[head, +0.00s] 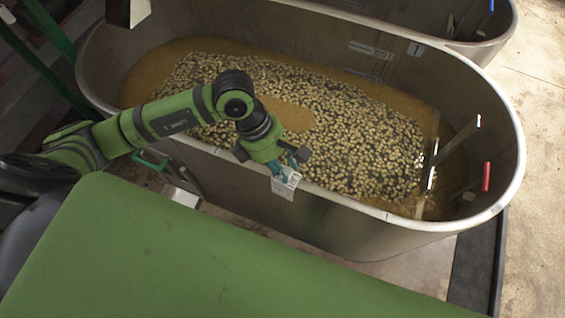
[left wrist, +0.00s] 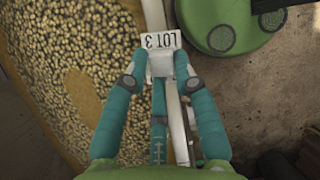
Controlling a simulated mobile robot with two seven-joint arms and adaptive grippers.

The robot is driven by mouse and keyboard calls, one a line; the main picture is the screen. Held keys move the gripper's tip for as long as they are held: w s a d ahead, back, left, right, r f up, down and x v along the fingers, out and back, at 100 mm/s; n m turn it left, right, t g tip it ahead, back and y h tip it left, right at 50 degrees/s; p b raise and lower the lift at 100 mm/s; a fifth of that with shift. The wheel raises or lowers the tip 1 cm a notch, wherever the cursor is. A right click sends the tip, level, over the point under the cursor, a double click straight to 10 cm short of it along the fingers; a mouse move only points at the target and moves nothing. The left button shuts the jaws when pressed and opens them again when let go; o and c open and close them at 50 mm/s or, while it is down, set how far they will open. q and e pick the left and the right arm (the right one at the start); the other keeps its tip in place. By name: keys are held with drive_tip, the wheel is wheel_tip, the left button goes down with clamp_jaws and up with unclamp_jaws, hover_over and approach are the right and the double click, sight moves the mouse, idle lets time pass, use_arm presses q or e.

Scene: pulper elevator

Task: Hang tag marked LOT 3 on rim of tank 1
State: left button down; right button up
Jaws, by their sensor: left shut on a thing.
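Tank 1 (head: 345,212) is a long oval metal tank with a "1" label on its far inner wall. The white LOT 3 tag (head: 285,184) shows at the tank's near rim, in front of the outer wall. In the left wrist view the LOT 3 tag (left wrist: 160,40) is pinched between the teal fingers, its lettering upside down. My left gripper (head: 288,163) is shut on it, right over the near rim. The pale rim (left wrist: 154,14) runs beneath the tag. I cannot tell whether the tag's hook touches the rim. My right gripper is not in view.
Pale beans float in brown liquid inside the tank. Tools with red (head: 486,177) and white ends lean in its right end. A second tank (head: 480,48) stands behind. A green surface (head: 200,260) fills the foreground. Concrete floor (head: 540,120) is open at right.

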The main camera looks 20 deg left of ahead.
use_arm(q)
drive_tip(key=shift+w, duration=0.1)
drive_tip(key=c, duration=0.9)
unclamp_jaws()
drive_tip(key=shift+r, duration=0.1)
drive_tip(key=v, duration=1.2)
